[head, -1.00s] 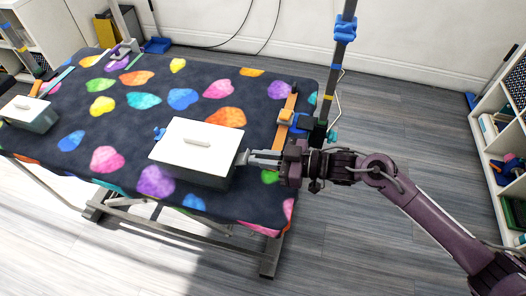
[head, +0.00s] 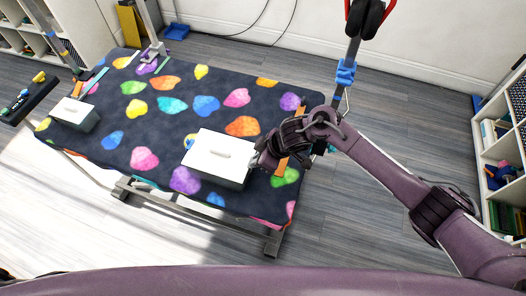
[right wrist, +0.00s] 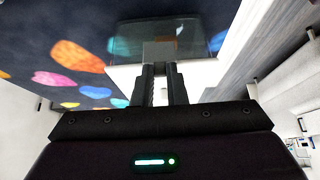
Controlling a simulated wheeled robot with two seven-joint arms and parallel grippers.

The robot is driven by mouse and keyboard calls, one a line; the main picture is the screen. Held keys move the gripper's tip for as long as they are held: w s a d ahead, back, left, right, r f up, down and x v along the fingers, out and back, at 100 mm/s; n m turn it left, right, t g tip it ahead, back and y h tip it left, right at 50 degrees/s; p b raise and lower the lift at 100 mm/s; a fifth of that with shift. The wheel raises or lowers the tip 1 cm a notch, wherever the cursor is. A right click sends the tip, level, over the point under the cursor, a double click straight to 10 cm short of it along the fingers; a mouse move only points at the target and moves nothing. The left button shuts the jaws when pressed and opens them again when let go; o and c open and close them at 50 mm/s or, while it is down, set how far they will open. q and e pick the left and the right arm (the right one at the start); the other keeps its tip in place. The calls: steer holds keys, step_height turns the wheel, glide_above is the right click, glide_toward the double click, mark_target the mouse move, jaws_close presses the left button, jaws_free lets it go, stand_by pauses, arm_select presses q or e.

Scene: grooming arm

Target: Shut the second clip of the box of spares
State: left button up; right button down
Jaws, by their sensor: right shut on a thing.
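My right gripper (head: 255,161) is at the box's right side. In the right wrist view its two dark fingers (right wrist: 160,85) are shut on a grey clip (right wrist: 158,50) against the box wall. How far that clip is turned is hard to tell. My left gripper is out of view.
A smaller white-lidded box (head: 75,112) stands at the table's left end. An orange strap (head: 281,166) and a post with a blue clamp (head: 345,73) are close to my right arm. The patterned table top (head: 150,125) between the boxes is clear.

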steer(key=shift+w+a+r+g+h+p, duration=0.15)
steer(key=shift+a+r+g+h+p, duration=0.15)
steer(key=shift+a+h+p, duration=0.35)
steer(key=shift+f+h+p, duration=0.15)
steer(key=shift+h+p, duration=0.2)
steer(key=shift+p, duration=0.1)
steer(key=c, duration=1.4)
jaws_free()
steer(key=shift+w, duration=0.1)
steer(key=shift+c, duration=0.2)
steer(key=w+v, duration=0.1)
steer(key=v, duration=0.6)
steer(key=shift+s+r, duration=0.35)
steer(key=shift+s, duration=0.15)
